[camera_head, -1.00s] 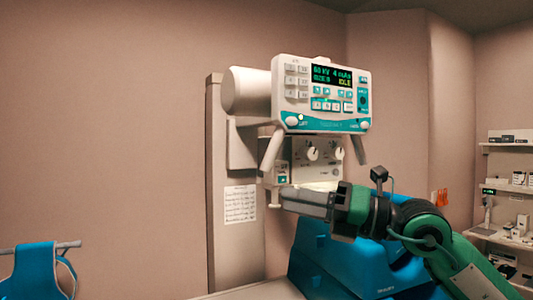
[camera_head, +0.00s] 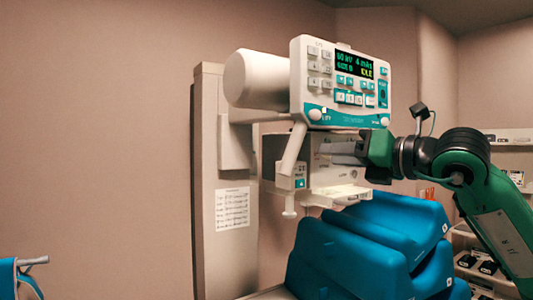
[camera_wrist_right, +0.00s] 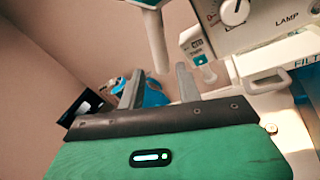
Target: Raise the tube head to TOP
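The tube head (camera_head: 262,80) is a white cylinder with a control panel (camera_head: 345,80) on its front, carried by a tall column (camera_head: 210,180). A slanted white handle (camera_head: 292,150) hangs below the panel's left side; the right handle is hidden in the head view. My right gripper (camera_head: 338,150) reaches left in front of the collimator box and hides its knobs. In the right wrist view its two fingers are apart (camera_wrist_right: 158,85), and a white handle (camera_wrist_right: 156,40) shows between and beyond them; contact cannot be told. My left gripper is not in view.
Blue padded wedges (camera_head: 350,255) lie below the tube head, under my right arm. A shelf with small items (camera_head: 485,265) stands at the right. A blue apron (camera_head: 8,280) hangs on a rail at the lower left. A printed sheet (camera_head: 232,208) is on the column.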

